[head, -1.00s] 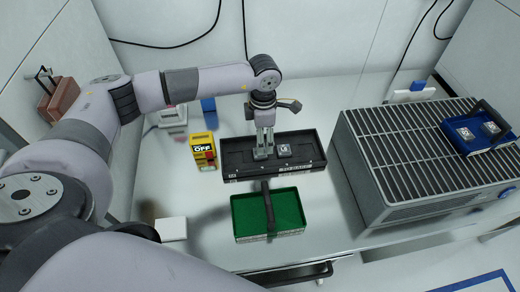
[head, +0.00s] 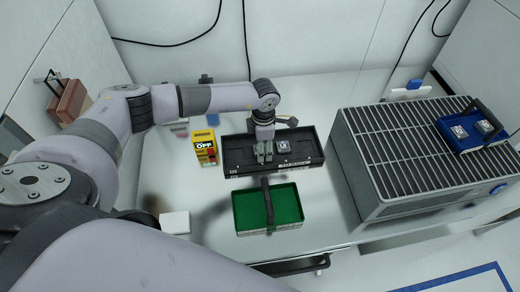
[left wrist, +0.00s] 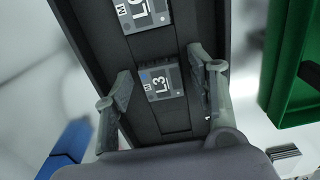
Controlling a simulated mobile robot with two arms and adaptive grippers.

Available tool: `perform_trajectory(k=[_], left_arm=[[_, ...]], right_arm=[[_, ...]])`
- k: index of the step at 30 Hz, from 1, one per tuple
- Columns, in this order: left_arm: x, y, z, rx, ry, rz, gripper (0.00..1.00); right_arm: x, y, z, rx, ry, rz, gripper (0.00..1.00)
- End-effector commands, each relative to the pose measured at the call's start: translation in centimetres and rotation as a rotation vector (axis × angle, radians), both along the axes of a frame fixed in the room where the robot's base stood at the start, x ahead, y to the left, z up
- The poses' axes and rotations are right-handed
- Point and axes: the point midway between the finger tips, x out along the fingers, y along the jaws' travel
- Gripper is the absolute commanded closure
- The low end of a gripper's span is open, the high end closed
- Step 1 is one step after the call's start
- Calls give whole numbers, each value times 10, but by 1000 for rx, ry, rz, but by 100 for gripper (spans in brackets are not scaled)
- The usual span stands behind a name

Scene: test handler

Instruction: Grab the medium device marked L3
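The medium device marked L3 (left wrist: 160,82) is a small grey block with a dark face, lying in the black tray (left wrist: 92,50). In the left wrist view it lies between the spread fingers of my left gripper (left wrist: 162,98), with a gap on each side. In the head view my left gripper (head: 265,151) is over the black tray (head: 232,170) and hides most of that device. A second grey device (head: 283,147) lies just right of the gripper. It also shows at the top of the left wrist view (left wrist: 143,12), partly cut off. My right gripper is out of view.
A green tray (head: 240,205) with a dark handle is in front of the black tray. A yellow box marked OFF (head: 203,145) stands to the left. A grey slatted machine (head: 385,160) at right carries a blue tray (head: 463,146) with devices.

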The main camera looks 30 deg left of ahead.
Motion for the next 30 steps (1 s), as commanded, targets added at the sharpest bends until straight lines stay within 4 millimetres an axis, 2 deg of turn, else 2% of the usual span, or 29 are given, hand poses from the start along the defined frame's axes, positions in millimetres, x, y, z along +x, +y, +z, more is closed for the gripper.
perform_trajectory(k=[2, 18, 30], left_arm=[[0, 0, 0, 0, 0, 0, 56], [0, 1, 0, 1, 1, 1, 92], [1, 1, 6, 0, -2, 1, 93]], right_arm=[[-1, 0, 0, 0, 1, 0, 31], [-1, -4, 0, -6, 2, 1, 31], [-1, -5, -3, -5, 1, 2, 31]])
